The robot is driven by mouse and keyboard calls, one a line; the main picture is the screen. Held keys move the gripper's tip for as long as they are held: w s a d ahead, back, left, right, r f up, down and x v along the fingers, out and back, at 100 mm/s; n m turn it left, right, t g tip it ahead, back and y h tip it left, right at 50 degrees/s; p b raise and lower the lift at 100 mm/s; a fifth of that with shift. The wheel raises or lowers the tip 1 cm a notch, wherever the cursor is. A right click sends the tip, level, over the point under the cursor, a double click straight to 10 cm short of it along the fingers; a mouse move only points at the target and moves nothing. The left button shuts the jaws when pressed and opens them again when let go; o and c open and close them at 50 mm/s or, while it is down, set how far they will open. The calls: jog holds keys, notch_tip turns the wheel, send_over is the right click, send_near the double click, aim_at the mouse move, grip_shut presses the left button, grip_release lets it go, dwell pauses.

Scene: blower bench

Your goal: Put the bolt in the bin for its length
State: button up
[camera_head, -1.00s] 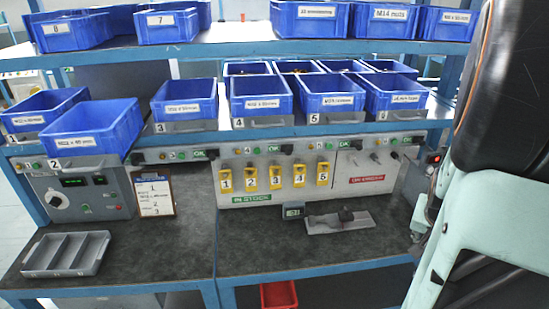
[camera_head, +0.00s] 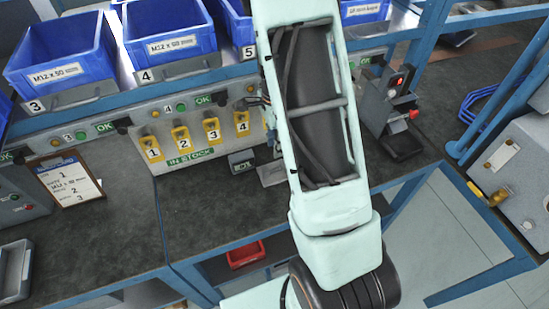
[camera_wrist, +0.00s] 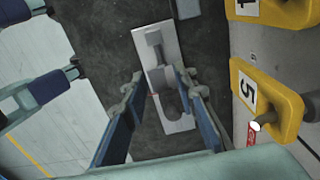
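In the wrist view a grey bolt-like piece (camera_wrist: 154,42) lies lengthwise on a pale slotted plate (camera_wrist: 172,46), its lower end near a grey block. My gripper (camera_wrist: 157,76) is open above the plate. One finger is on each side, and nothing is clearly held. In the head view my arm hides the gripper and the bolt; only a corner of the plate (camera_head: 271,174) shows beside a small display (camera_head: 242,160). Blue bins 3 (camera_head: 66,60), 4 (camera_head: 168,38) and 5 (camera_head: 234,22) stand on the shelf, with M12 labels readable on bins 3 and 4.
Yellow numbered holders (camera_head: 211,130) line the panel behind the bench. In the wrist view the holder marked 5 (camera_wrist: 262,95) is close on the right. A red container (camera_head: 245,254) is under the bench. The bench front (camera_head: 205,220) is clear.

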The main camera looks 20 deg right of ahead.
aim_at(274, 169)
notch_tip(274, 169, down, 10)
jog(key=b, duration=0.7)
jog(key=shift+a, duration=0.1)
grip_shut()
jog(key=shift+r, duration=0.1)
notch_tip(274, 169, up, 7)
jog(key=p, duration=0.5)
jog(key=shift+r, duration=0.1)
